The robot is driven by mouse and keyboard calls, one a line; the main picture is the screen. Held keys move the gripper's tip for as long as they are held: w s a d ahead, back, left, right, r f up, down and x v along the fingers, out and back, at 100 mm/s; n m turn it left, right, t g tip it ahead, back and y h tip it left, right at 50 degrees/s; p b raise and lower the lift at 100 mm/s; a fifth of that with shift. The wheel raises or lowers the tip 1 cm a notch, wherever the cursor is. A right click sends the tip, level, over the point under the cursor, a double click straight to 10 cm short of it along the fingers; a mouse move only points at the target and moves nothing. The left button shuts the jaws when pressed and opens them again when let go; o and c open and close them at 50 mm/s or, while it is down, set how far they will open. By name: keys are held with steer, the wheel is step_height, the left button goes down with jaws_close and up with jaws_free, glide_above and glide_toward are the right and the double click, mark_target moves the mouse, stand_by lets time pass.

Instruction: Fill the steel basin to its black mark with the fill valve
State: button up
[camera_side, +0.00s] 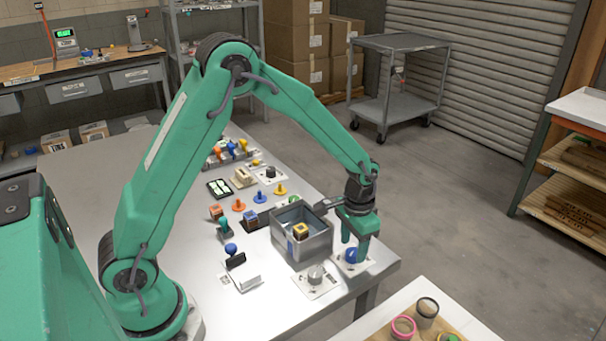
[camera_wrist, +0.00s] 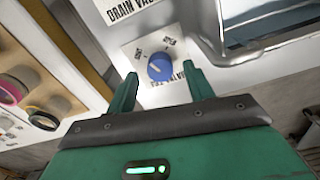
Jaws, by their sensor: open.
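The steel basin (camera_side: 312,251) stands near the table's front right corner, with a yellow and dark cube (camera_side: 300,231) inside. Its corner also shows at the upper right of the wrist view (camera_wrist: 229,53). I cannot make out its black mark or water level. The fill valve is a blue knob (camera_side: 351,255) on a white plate beside the basin; it also shows in the wrist view (camera_wrist: 159,67). My gripper (camera_side: 354,250) is open and points down at the blue knob. In the wrist view the knob appears between the fingertips; I cannot tell whether they touch it.
A grey knob (camera_side: 316,273) on another plate stands left of the blue knob; a drain valve label (camera_wrist: 133,10) shows in the wrist view. Stamps and coloured pegs (camera_side: 239,205) stand behind the basin. A separate board with round pots (camera_side: 403,326) lies in front.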

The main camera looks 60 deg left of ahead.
steer(key=shift+f, duration=1)
steer(key=c, duration=1)
steer(key=shift+n, duration=2.1)
steer(key=shift+o, duration=0.2)
steer(key=o, duration=1)
steer(key=shift+c, duration=0.2)
